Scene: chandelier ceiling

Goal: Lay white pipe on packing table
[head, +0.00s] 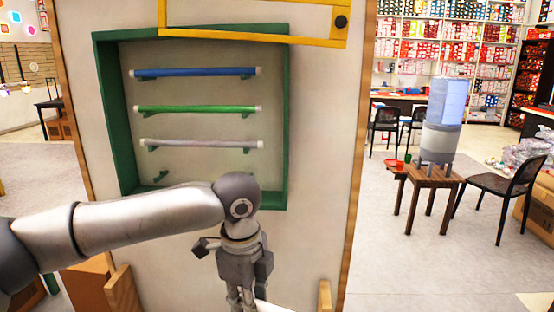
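A pale grey-white pipe (201,143) lies level on the third pair of pegs in a green-framed wall cabinet (284,120). My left arm reaches in from the left, in front of the cabinet's lower part. My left gripper (241,303) hangs pointing down below the cabinet, its fingertips near the bottom edge of the picture. A small piece of something white (272,307) shows just right of the fingers; I cannot tell whether it is held. My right gripper is not in view. No packing table can be made out for certain.
A blue pipe (195,72) and a green pipe (198,109) rest on the upper pegs. The lowest pegs (160,176) look empty, partly behind my arm. A yellow-framed door (252,37) is raised. At right stand a wooden stool (430,182) with a water dispenser (442,120) and a chair (505,190).

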